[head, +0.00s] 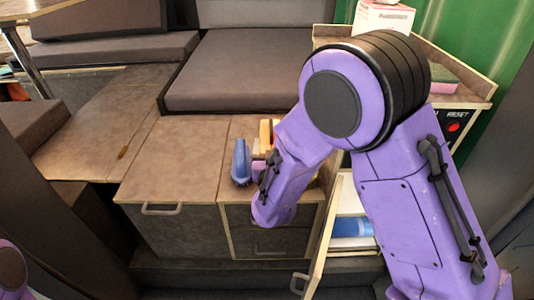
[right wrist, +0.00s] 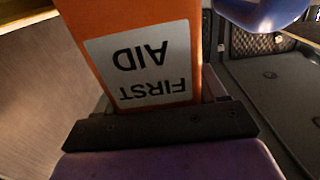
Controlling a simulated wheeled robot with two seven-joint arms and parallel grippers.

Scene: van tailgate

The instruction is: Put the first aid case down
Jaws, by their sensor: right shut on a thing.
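The first aid case (right wrist: 145,60) is an orange box with a white "FIRST AID" label, upside down in the right wrist view. My right gripper (right wrist: 160,125) is shut on it. In the head view, my right arm hides most of the case, and only a small orange part (head: 266,134) shows above the brown cabinet top. I cannot tell whether the case touches that top. My left gripper is out of view.
A blue object (head: 241,163) stands on the cabinet top (head: 170,160), just left of the case. The cabinet top's left part is bare. An open drawer (head: 343,205) at the right holds a blue item (head: 350,227). A white box (head: 383,18) stands on the back-right counter.

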